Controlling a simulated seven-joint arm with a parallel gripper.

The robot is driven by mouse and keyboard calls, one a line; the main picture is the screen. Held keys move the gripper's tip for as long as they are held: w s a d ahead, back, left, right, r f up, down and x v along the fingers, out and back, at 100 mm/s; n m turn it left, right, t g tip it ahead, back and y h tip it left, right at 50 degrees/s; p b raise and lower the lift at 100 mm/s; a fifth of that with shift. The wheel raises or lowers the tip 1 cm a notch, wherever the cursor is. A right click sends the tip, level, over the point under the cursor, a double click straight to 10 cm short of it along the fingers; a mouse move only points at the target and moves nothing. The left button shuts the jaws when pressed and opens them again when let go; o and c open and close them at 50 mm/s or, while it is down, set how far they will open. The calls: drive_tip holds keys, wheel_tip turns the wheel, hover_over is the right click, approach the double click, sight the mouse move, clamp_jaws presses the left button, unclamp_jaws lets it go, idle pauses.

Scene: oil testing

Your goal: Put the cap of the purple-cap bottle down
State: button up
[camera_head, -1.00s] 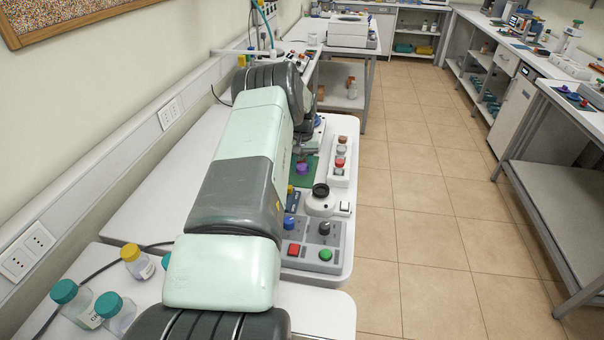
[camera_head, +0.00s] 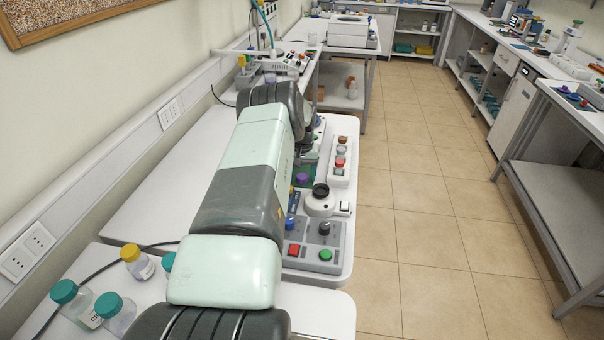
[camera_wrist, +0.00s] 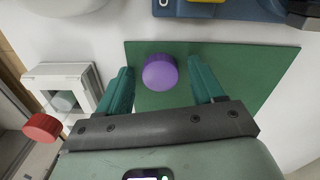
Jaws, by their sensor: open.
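The purple cap (camera_wrist: 160,72) lies on a green mat (camera_wrist: 230,62) in the wrist view. My gripper (camera_wrist: 159,66) is open, with one teal finger on each side of the cap and a visible gap on both sides. In the head view the purple cap (camera_head: 302,179) shows beside my forearm, which hides most of the mat and much of my gripper. I cannot make out the bottle that the cap belongs to.
A white rack (camera_head: 334,178) with several capped items stands right of the mat. Nearer are a round white device with a black top (camera_head: 320,200) and a grey control box (camera_head: 335,235) with knobs. Several bottles (camera_head: 85,300) stand at the near left.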

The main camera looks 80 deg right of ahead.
sight(302, 176)
wheel_tip(302, 176, up, 12)
drive_tip(key=shift+r, duration=0.2)
idle(0.4)
idle(0.5)
